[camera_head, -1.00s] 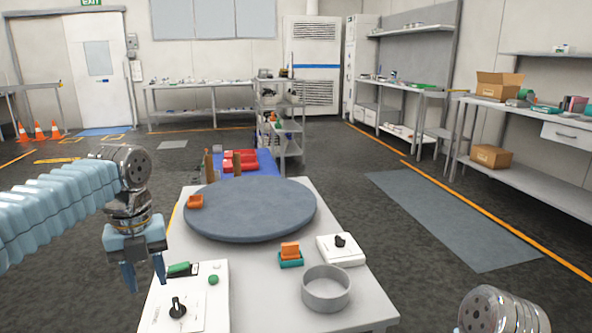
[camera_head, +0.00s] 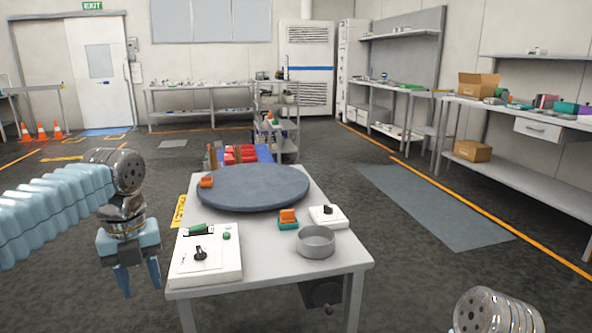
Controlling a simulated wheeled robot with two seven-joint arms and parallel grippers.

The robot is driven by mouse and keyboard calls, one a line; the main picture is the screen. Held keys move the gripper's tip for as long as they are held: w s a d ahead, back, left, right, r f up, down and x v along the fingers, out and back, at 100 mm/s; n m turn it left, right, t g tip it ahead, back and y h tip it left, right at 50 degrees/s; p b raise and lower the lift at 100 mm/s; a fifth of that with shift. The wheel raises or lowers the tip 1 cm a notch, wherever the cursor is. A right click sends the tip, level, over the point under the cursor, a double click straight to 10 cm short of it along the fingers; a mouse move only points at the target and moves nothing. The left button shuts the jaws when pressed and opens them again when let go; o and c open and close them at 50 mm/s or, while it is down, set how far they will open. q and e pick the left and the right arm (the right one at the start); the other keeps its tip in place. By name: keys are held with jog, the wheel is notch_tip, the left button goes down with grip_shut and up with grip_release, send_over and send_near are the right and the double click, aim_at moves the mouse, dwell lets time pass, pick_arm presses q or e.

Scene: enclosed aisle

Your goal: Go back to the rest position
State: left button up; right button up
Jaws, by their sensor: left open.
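My left gripper (camera_head: 139,281) hangs at the left, fingers pointing down, open and empty. It is beside the left edge of the white table (camera_head: 270,272), apart from it. Of my right arm only a metal link shows at the bottom right; its gripper is out of the picture. On the table are a round dark grey disc (camera_head: 252,188), an orange block (camera_head: 207,182) on its left rim, an orange block on a teal base (camera_head: 287,217), a grey round bowl (camera_head: 315,241), a white box with a black knob (camera_head: 327,216) and a larger white control panel (camera_head: 207,256).
A shelf cart (camera_head: 277,122) and red items (camera_head: 240,154) stand behind the table. Workbenches line the right wall, with a cardboard box (camera_head: 472,151) on a lower shelf. Orange cones (camera_head: 42,131) stand at the far left. Floor on both sides of the table is open.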

pick_arm(q)
jog(key=w+d+f+n+h, duration=0.1)
jog(key=d+f+n, duration=0.3)
jog(key=f, duration=0.5)
jog(key=w+d+f+n+h, duration=0.1)
jog(key=d+f+n, duration=0.25)
jog(key=f, duration=0.65)
jog(key=w+d+f+n+h, duration=0.1)
jog(key=d+f+n, duration=0.35)
jog(key=f, duration=0.45)
jog(key=s+d+f+n, duration=0.2)
jog(key=s+f+n, duration=0.7)
jog(key=f+n, duration=0.1)
jog(key=s+d+f+n+h, duration=0.1)
jog(key=s+d+f+n, duration=0.2)
jog(key=s+f+n, duration=0.6)
jog(key=shift+s+f+n+t, duration=0.15)
jog(key=shift+f+n+t, duration=0.15)
jog(key=shift+f+n, duration=0.35)
